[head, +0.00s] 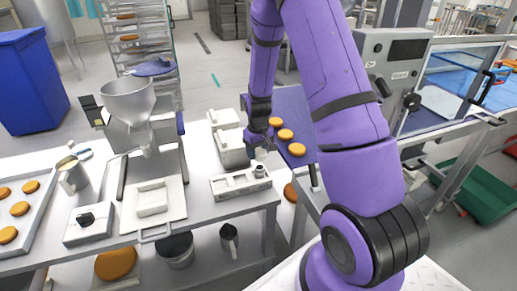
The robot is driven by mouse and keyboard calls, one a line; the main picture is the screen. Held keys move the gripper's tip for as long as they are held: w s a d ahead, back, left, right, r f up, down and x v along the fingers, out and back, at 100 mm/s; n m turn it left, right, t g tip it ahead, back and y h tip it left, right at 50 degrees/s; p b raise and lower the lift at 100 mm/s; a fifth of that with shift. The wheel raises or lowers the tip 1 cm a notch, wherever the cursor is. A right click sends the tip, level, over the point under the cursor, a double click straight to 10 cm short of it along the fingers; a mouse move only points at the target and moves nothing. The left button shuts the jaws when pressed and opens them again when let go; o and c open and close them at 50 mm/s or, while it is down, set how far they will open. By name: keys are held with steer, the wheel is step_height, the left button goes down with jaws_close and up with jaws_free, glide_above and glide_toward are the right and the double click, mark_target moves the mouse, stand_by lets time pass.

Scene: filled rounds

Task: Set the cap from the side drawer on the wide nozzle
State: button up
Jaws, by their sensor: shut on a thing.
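My gripper (260,147) is in the middle of the head view, pointing down over the right end of the white work table. It is shut on a small light piece (261,155), probably the cap, mostly hidden by the fingers. Just below is a shallow pale tray (228,191) with small fittings in it. A short, dark-topped upright fitting (259,171) stands at its right end, close under the held piece; I cannot tell if they touch. I cannot tell which fitting is the wide nozzle. Pale boxes (231,150) behind the tray may include the side drawer.
A hopper machine (128,100) stands left of the tray, with a pale block (152,198) in front. A control box (87,222) and a tray of orange rounds (38,190) lie further left. A purple-blue belt (293,108) with several rounds runs behind my gripper.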

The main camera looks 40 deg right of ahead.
mark_target(259, 166)
steer(key=shift+f, duration=2.9)
steer(key=shift+f, duration=0.2)
steer(key=o, duration=1.3)
steer(key=shift+r, duration=0.1)
steer(key=shift+r, duration=3.4)
